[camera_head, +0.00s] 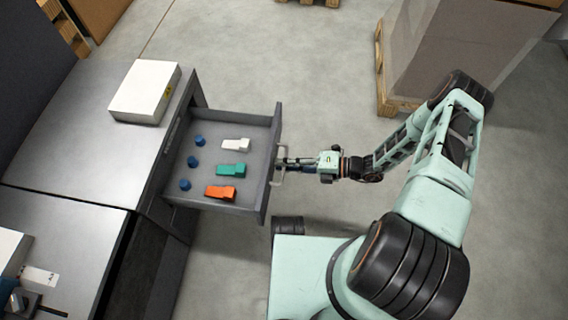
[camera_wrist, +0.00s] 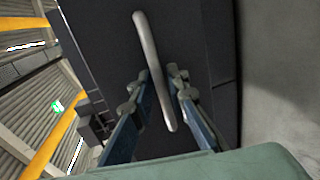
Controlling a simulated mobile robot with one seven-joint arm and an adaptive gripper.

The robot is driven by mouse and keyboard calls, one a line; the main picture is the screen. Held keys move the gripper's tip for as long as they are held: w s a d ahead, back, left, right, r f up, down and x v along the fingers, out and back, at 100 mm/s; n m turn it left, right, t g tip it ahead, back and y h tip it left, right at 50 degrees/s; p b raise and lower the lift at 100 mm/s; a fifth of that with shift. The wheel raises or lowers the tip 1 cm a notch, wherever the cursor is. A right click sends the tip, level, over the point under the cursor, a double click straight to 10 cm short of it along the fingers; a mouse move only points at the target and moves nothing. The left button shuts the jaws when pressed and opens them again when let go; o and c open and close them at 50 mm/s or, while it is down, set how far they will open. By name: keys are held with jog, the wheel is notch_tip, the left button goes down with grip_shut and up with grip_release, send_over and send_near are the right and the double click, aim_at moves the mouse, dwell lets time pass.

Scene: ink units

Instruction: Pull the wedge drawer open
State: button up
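The wedge drawer (camera_head: 249,149) is pulled out from the grey cabinet, with its inside showing in the head view. It holds a white wedge (camera_head: 235,145), a green wedge (camera_head: 231,170), an orange wedge (camera_head: 220,193) and several blue pieces (camera_head: 193,160). My gripper (camera_head: 285,161) is at the drawer's handle (camera_head: 277,178). In the wrist view, the pale handle bar (camera_wrist: 152,70) slants between my two fingers (camera_wrist: 164,73), against the dark drawer front. The bar lies close to the left finger, and a narrow gap shows beside the right one. Contact is unclear.
A white box (camera_head: 145,91) lies on the cabinet top (camera_head: 80,145). A large wrapped load on a pallet (camera_head: 384,80) stands at the upper right. The concrete floor (camera_head: 300,80) beyond the drawer is clear. My base is close below the drawer front.

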jog(key=w+v, duration=0.1)
jog(key=v, duration=1.1)
jog(key=shift+s, duration=0.4)
